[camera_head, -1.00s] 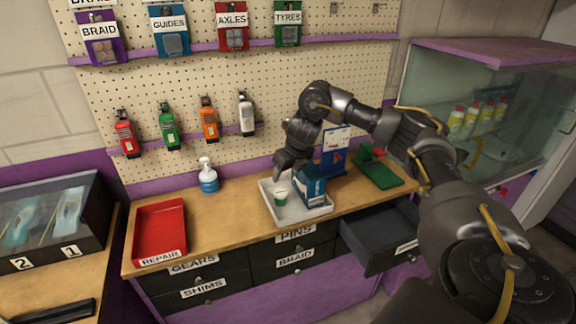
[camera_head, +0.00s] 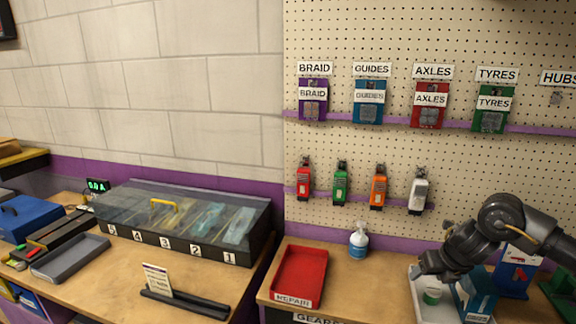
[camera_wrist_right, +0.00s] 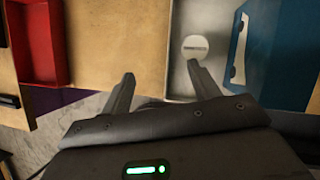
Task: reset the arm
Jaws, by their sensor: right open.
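My right arm comes in at the right of the head view, with its right gripper (camera_head: 418,272) over the left part of a pale tray (camera_head: 430,312). In the right wrist view the right gripper (camera_wrist_right: 163,84) is open, its two fingers apart with nothing between them. A green pot with a white lid (camera_head: 432,297) stands in the tray just below the gripper. The lid (camera_wrist_right: 195,47) shows beyond the right-hand fingertip in the wrist view. My left gripper is not in view.
A blue box (camera_head: 474,296) stands in the tray beside the pot. A red REPAIR tray (camera_head: 301,275) and a spray bottle (camera_head: 358,242) are on the bench to the left. A clear-lidded case (camera_head: 180,222) stands on the left bench. Tools hang on the pegboard.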

